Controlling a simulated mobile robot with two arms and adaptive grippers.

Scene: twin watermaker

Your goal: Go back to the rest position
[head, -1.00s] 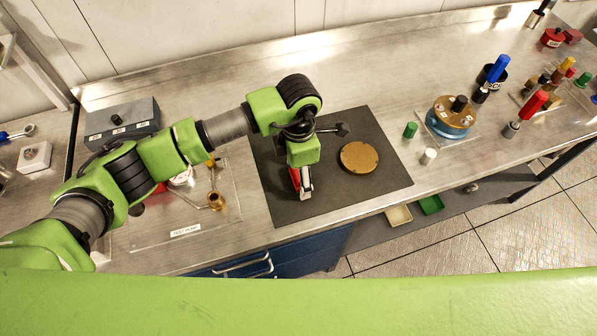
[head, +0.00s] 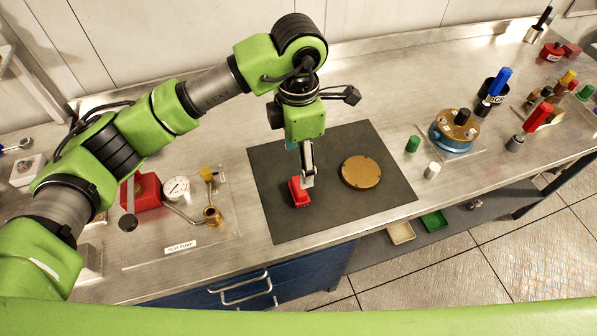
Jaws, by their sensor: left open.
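My left gripper (head: 307,180) hangs from the green arm that comes in from the left. It points down over the dark mat and is open. A small red object (head: 298,192) lies on the mat right beside the fingertips; whether they touch it I cannot tell. A round brass disc (head: 361,172) lies flat on the mat to the right of the gripper. My right gripper is not in view.
The dark mat (head: 345,215) lies on a steel bench. A test pump with a gauge (head: 176,188) stands left. A green cap (head: 412,144), a white cap (head: 432,171) and a blue-and-brass unit (head: 454,134) stand right, with several coloured-handled tools beyond.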

